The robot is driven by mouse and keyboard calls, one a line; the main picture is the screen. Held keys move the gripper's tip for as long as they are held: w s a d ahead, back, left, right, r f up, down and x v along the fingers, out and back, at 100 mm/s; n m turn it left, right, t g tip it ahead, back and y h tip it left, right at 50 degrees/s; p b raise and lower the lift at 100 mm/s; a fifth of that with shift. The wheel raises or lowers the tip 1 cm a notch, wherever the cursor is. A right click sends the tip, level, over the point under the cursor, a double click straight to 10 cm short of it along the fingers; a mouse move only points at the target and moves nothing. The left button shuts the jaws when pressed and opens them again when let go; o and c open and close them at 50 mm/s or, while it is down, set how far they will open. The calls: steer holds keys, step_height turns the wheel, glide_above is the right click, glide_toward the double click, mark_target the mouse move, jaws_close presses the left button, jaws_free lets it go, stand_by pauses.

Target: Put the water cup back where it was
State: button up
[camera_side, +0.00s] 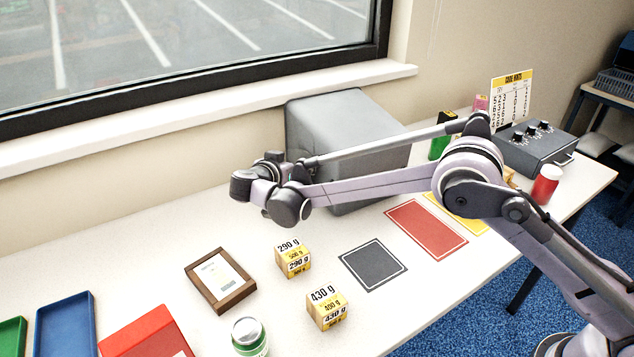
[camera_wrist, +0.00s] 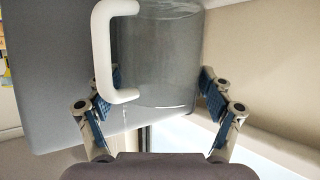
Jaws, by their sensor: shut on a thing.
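The water cup (camera_wrist: 165,45) is clear, with a thick white handle (camera_wrist: 101,50) on its left side in the wrist view. My gripper (camera_wrist: 160,82) has its blue-padded fingers on either side of the cup and is shut on it. The cup's water level is hard to make out. In the side view the fingers and the cup are hidden behind my wrist, which is in front of a large grey box. That box (camera_side: 345,130) also fills much of the wrist view behind the cup.
On the white table are a black mat (camera_side: 373,264), a red mat (camera_side: 426,229), two carton cubes (camera_side: 293,259) (camera_side: 327,308), a wooden frame (camera_side: 220,281), a can (camera_side: 249,338), a blue tray (camera_side: 66,326), a red container (camera_side: 547,184) and a grey control box (camera_side: 538,152).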

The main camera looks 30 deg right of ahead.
step_height(320, 180, down, 3)
steer(key=shift+f, duration=0.15)
steer(key=o, duration=1.3)
steer(key=shift+c, duration=0.2)
steer(key=v, duration=1.2)
steer(key=s+d+r+n+g+y, duration=0.25)
steer(key=s+d+r, duration=0.2)
steer(key=d, duration=0.45)
steer(key=s+d+r+n+g+y, duration=0.1)
steer(key=s+d+r+n+y, duration=0.25)
steer(key=s+d, duration=0.4)
steer(key=s+d+f+n+t+y, duration=0.1)
steer(key=s+d+f+n+y, duration=0.1)
steer(key=s, duration=0.6)
steer(key=s+d+f+n+t+y, duration=0.1)
steer(key=s+d+f+n+y, duration=0.1)
steer(key=s+d, duration=0.3)
steer(key=s, duration=0.4)
steer(key=shift+s+y, duration=0.3)
steer(key=shift+s, duration=0.05)
